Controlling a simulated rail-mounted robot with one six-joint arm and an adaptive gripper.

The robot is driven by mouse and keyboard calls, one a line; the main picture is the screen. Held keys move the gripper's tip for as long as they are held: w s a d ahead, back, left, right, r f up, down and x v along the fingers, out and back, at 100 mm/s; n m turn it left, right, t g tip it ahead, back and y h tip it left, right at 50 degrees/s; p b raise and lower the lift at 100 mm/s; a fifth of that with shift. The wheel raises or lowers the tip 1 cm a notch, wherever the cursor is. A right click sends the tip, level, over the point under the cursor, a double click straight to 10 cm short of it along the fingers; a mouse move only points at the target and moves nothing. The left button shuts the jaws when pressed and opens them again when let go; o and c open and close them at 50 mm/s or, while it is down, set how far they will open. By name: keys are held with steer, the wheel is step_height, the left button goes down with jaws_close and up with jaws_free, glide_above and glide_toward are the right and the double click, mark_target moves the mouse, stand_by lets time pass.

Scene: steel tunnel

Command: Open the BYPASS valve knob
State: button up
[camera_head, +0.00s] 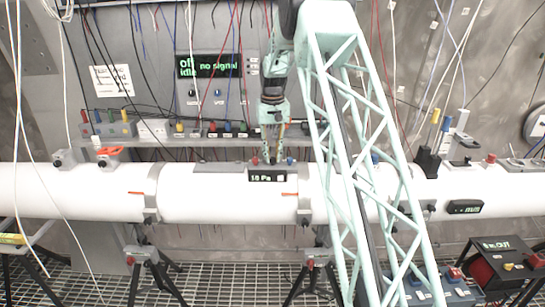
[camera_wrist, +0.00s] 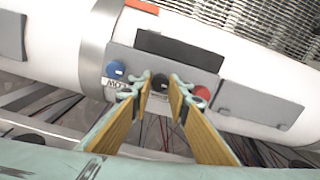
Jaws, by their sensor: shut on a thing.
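A dark round knob (camera_wrist: 160,82) sits on a grey panel on the white pipe, between a blue knob (camera_wrist: 116,68) and a red knob (camera_wrist: 201,93). My gripper (camera_wrist: 160,84) has its two fingertips around the dark knob, one on each side, and is shut on it. In the head view my gripper (camera_head: 273,158) points down at the pipe top, just behind a small display reading "18 Pa" (camera_head: 267,176). No BYPASS label is readable; a partly hidden label (camera_wrist: 117,83) lies by the blue knob.
The white pipe (camera_head: 220,192) runs across the view on tripod stands. Behind it a shelf (camera_head: 215,141) carries several coloured knobs and boxes. Cables hang around my arm. A grey plate (camera_wrist: 258,105) lies beside the panel.

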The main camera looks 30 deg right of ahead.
mark_target(273, 158)
steer(key=shift+n, duration=0.6)
steer(key=o, duration=0.8)
steer(key=shift+o, duration=0.2)
steer(key=shift+r, duration=0.15)
step_height(273, 158, up, 12)
stand_by(0.4)
stand_by(0.5)
